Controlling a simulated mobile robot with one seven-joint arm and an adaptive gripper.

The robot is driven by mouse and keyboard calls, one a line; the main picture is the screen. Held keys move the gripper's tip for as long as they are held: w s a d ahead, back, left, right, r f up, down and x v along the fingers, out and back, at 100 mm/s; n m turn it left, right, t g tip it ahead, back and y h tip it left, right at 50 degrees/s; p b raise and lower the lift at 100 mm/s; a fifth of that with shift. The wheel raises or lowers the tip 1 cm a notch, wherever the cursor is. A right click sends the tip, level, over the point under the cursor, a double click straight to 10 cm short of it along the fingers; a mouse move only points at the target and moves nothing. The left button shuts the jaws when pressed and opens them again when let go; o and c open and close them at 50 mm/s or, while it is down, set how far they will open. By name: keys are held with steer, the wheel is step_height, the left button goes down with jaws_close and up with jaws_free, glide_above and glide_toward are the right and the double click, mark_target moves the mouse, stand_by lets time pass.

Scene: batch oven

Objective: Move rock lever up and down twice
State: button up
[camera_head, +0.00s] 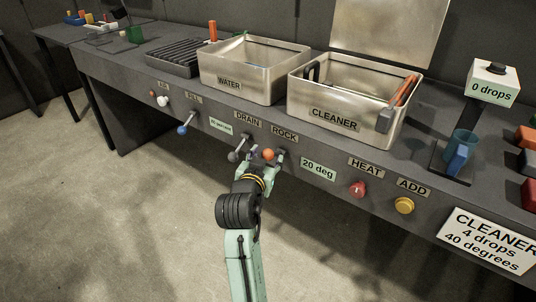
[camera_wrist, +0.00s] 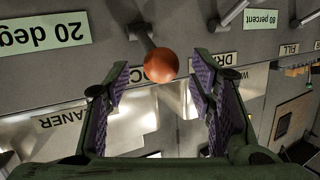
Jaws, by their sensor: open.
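The rock lever has an orange ball knob (camera_head: 268,154) on a short dark stem, below the ROCK label (camera_head: 285,135) on the panel front. In the wrist view the orange knob (camera_wrist: 161,64) is just beyond and between the fingertips. My gripper (camera_head: 266,162) is open at the lever, with its purple-padded fingers (camera_wrist: 160,82) on either side of the knob. A gap shows between the knob and each pad in the wrist view. The ROCK label there is upside down and partly hidden by the knob and a finger.
The drain lever (camera_head: 236,155) has a grey knob close to the left of my gripper. The blue fill lever (camera_head: 183,129) is farther left; the red heat knob (camera_head: 357,189) and yellow add button (camera_head: 404,205) are to the right. WATER (camera_head: 228,84) and CLEANER (camera_head: 333,113) tanks stand above.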

steer(key=v, duration=0.9)
